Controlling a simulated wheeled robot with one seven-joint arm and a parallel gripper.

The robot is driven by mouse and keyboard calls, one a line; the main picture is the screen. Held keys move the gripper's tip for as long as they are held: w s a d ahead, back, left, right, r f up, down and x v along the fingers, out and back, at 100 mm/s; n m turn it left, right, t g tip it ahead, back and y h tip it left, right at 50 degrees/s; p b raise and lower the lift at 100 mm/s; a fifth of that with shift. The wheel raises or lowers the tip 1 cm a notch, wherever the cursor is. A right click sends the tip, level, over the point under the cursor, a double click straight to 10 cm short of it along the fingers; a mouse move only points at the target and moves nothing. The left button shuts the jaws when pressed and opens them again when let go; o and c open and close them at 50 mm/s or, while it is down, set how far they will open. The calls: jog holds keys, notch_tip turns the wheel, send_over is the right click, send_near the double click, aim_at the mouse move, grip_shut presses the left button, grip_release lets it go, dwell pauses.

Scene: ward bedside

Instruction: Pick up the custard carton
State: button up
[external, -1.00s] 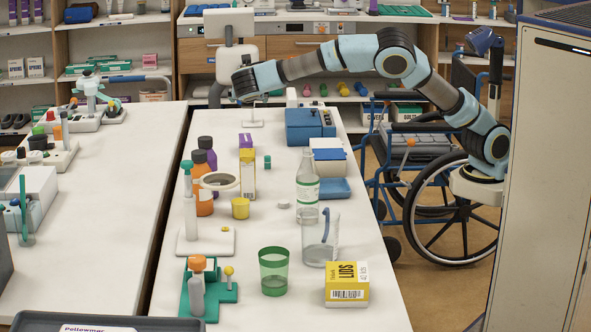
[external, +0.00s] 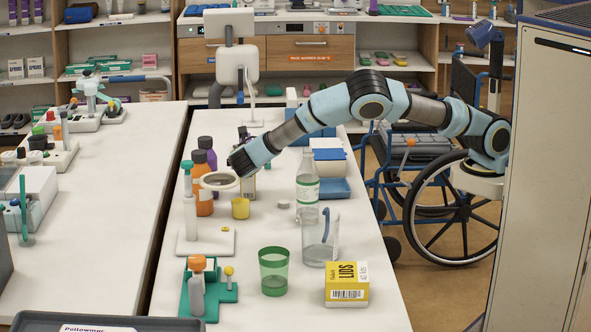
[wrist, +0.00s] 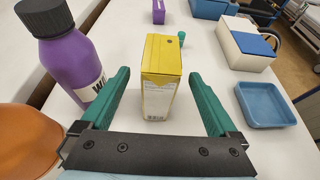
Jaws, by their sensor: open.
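The custard carton, a yellow and white box (wrist: 160,80), stands upright on the table in the wrist view. Its label is too small to read. My gripper (wrist: 158,73) is open, with one green finger on each side of the carton and a visible gap on both sides. In the external view my wrist covers most of the carton (external: 249,185), and the fingers are mostly hidden.
A purple bottle (wrist: 67,50) stands close to the left finger, with an orange bottle (wrist: 28,130) nearer. A blue tray (wrist: 266,104) and a blue-lidded box (wrist: 245,45) are to the right.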

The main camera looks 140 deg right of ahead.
jog(key=p+x, duration=0.2)
jog(key=x, duration=0.5)
jog(key=shift+s+d+r, duration=0.1)
jog(key=shift+c, duration=0.2)
grip_shut()
dwell(0.5)
